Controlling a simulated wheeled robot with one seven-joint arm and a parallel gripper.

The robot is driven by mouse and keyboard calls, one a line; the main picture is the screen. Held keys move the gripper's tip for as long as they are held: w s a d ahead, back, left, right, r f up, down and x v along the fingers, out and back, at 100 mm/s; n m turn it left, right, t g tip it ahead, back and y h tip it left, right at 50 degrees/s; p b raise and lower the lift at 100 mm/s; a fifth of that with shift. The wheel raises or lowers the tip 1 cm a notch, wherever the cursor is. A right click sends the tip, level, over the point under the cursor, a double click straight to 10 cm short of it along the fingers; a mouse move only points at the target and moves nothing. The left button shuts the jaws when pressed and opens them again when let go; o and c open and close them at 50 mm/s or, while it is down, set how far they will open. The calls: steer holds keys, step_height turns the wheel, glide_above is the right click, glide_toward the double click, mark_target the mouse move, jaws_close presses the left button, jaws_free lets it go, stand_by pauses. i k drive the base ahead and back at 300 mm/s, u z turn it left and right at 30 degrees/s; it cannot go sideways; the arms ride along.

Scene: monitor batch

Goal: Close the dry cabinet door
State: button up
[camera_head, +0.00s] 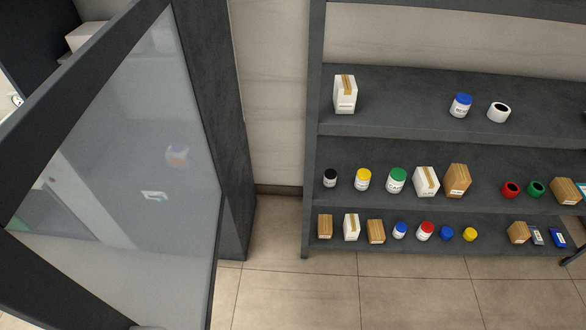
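The dry cabinet door (110,150) fills the left of the head view. It is a pale see-through panel in a dark frame, and it stands open at an angle. The dark cabinet side (210,100) rises just right of the panel. A white box (86,37) shows inside the cabinet, past the door's upper edge. A blurred bottle (177,154) and a small white item (154,196) show through the panel. I cannot make out a door handle. My gripper is not in view.
A dark shelf unit (430,125) stands at the right, holding several bottles, boxes and rolls on its levels. Bare tiled floor (350,285) lies in front of it, right of the door. A pale wall (265,90) shows between cabinet and shelf.

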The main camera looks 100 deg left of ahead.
mark_target(170, 190)
steer(key=u, duration=4.15)
steer(key=k, duration=1.3)
steer(key=u, duration=0.7)
steer(key=i, duration=1.2)
steer(key=z, duration=0.55)
